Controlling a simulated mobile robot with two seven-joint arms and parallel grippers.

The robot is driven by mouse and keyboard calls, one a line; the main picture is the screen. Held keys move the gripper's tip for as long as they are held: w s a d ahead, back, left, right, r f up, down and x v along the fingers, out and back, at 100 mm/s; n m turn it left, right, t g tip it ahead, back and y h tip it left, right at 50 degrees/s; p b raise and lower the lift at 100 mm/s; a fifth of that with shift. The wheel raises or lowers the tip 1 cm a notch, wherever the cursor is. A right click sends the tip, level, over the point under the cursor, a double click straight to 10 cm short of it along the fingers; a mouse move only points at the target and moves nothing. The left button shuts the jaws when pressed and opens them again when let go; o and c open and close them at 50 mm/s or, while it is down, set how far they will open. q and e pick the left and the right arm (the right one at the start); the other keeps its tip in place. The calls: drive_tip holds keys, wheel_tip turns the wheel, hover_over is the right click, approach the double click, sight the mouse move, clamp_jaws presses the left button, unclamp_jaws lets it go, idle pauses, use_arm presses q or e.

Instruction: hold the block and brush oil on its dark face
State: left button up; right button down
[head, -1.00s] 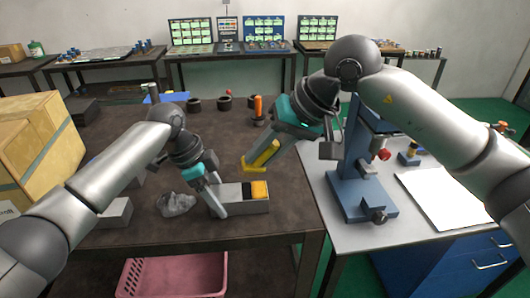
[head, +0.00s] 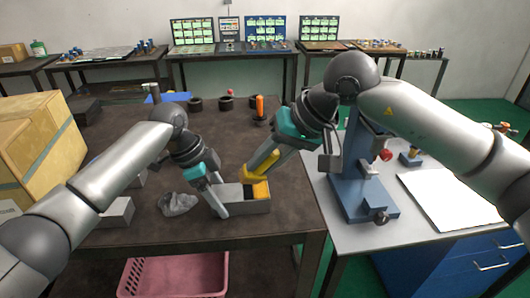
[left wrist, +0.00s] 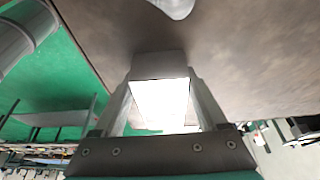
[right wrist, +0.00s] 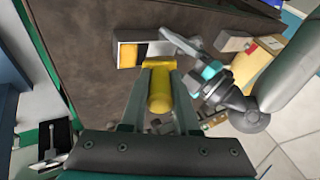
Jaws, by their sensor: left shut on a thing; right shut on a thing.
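The grey block (head: 252,207) lies on the brown table, with a dark patch and an orange-yellow part on its upper side. My left gripper (head: 218,200) is shut on its left end; the left wrist view shows the block (left wrist: 160,65) between the fingers. My right gripper (head: 264,163) is shut on a yellow brush (head: 256,173), which also shows in the right wrist view (right wrist: 160,92). The brush's low end is just over the block's top near the dark patch, partly covering it. I cannot tell whether it touches.
A crumpled grey cloth-like lump (head: 177,204) and another grey block (head: 117,212) lie to the left. A cardboard box (head: 40,150) stands at the far left. An orange-handled tool (head: 260,108) stands behind. A blue press (head: 362,195) stands on the right bench.

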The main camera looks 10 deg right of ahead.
drive_tip(key=shift+w+f, duration=0.4)
drive_tip(key=shift+f, duration=0.5)
drive_tip(key=shift+w+f, duration=0.45)
drive_tip(key=shift+f, duration=0.4)
drive_tip(key=shift+w+f, duration=0.4)
drive_tip(key=shift+f, duration=0.5)
drive_tip(key=shift+w, duration=2.25)
drive_tip(key=shift+s, duration=3.1)
drive_tip(key=shift+s+r, duration=0.2)
drive_tip(key=shift+r, duration=0.4)
drive_tip(key=shift+s+r, duration=0.15)
drive_tip(key=shift+r, duration=3.3)
drive_tip(key=shift+f, duration=0.55)
